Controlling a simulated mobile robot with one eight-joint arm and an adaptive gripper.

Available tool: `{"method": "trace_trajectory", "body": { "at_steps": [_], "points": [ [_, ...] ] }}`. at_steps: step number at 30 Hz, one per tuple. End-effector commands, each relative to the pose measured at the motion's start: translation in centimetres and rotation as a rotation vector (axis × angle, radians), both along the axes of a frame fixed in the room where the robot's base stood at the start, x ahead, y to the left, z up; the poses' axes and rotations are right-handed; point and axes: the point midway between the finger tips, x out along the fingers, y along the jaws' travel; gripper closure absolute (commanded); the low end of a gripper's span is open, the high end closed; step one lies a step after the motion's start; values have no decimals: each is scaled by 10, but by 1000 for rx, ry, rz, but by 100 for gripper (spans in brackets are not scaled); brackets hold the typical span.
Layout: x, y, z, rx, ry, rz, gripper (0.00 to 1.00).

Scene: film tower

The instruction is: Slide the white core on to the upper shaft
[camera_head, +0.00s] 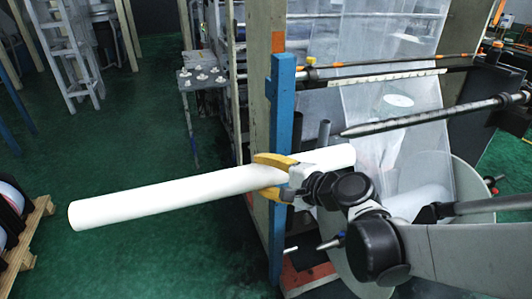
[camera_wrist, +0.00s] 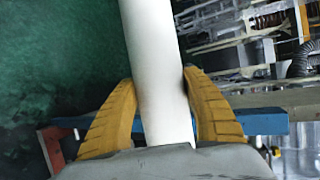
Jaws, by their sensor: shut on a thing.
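The white core (camera_head: 165,198) is a long, plain white tube, held nearly level and pointing left and right across the head view. My gripper (camera_head: 266,176) has its yellow fingers shut around it, nearer its right end. In the wrist view the core (camera_wrist: 152,50) runs up between the two yellow fingers (camera_wrist: 162,88). The upper shaft (camera_head: 430,115) is a dark bar reaching in from the right, with its tapered free end pointing left. The core's right end appears just below the shaft's tip in the picture and off the shaft. Their gap in depth cannot be told.
A blue post (camera_head: 281,110) stands behind the core at my gripper. Clear film (camera_head: 385,100) hangs behind the shaft, above a large pale roll (camera_head: 418,200). A small table (camera_head: 206,78) stands further back. Green floor (camera_head: 120,160) lies open at left; a pallet (camera_head: 30,235) holds rolls.

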Motion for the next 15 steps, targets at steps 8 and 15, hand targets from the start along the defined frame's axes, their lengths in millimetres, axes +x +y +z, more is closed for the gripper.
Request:
{"method": "trace_trajectory", "body": {
  "at_steps": [8,15],
  "points": [
    [20,4,0,1,0,-1,86],
    [38,9,0,1,-1,0,86]
  ]
}}
